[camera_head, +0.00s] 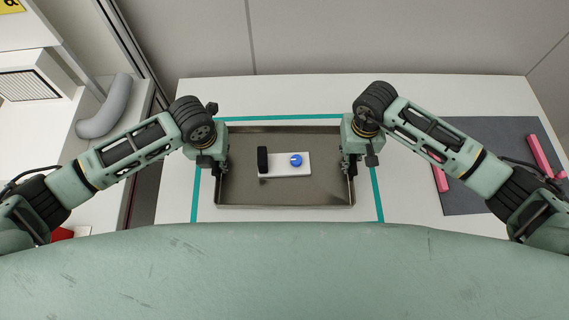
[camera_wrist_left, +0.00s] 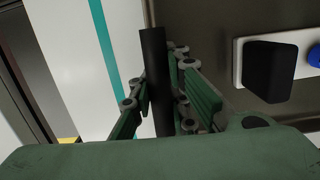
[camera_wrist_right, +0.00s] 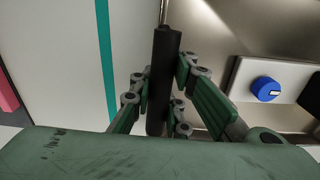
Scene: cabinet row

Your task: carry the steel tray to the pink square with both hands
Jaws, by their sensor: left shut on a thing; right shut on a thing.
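The steel tray (camera_head: 285,194) is a shallow rectangular metal pan in the middle of the head view, inside a teal outline on the white worktop. It carries a white plate with a black block and a blue knob. My left gripper (camera_head: 222,168) is shut on the tray's left black handle (camera_wrist_left: 155,80). My right gripper (camera_head: 348,167) is shut on the tray's right black handle (camera_wrist_right: 163,80). Pink strips (camera_head: 541,156) lie on a dark grey area at the right, matching part of a pink square; my right arm hides much of it.
The teal outline (camera_head: 376,195) surrounds the tray. The dark grey mat (camera_head: 463,201) is on the right of the worktop. A grey curved tube (camera_head: 107,108) lies on a separate white surface at the left. White worktop behind the tray (camera_head: 290,93) is clear.

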